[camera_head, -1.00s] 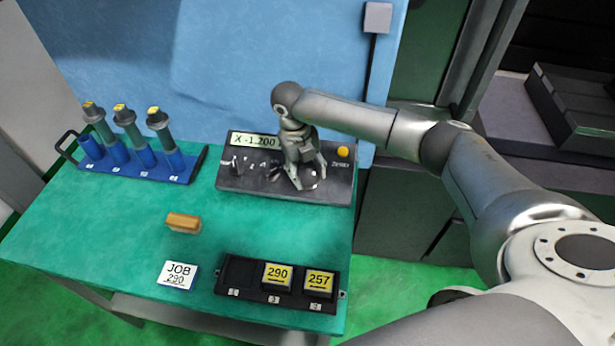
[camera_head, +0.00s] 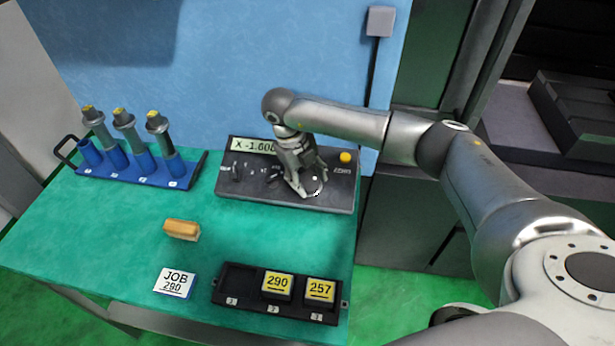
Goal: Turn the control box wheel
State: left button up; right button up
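The control box (camera_head: 240,193) is a dark slanted panel at the back right of the green table. Its display (camera_head: 249,146) reads X -1.60 with the last digit covered by my arm. The round wheel (camera_head: 313,186) sits on the panel's right half, partly hidden by my fingers. My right gripper (camera_head: 305,189) points down at the wheel, its fingers spread around or over it; whether they press on it is unclear. A yellow button (camera_head: 345,157) is right of the gripper. A dark knob (camera_head: 236,173) is on the left part. My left gripper is not in view.
A blue rack (camera_head: 178,182) with several cylindrical tools stands at the back left. A wood-toned block (camera_head: 182,229), a JOB 290 card (camera_head: 174,283) and a black tray (camera_head: 232,287) holding blocks marked 290 and 257 lie nearer.

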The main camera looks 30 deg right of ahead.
jog(key=o, duration=0.5)
jog(key=shift+c, duration=0.2)
jog(key=v, duration=1.2)
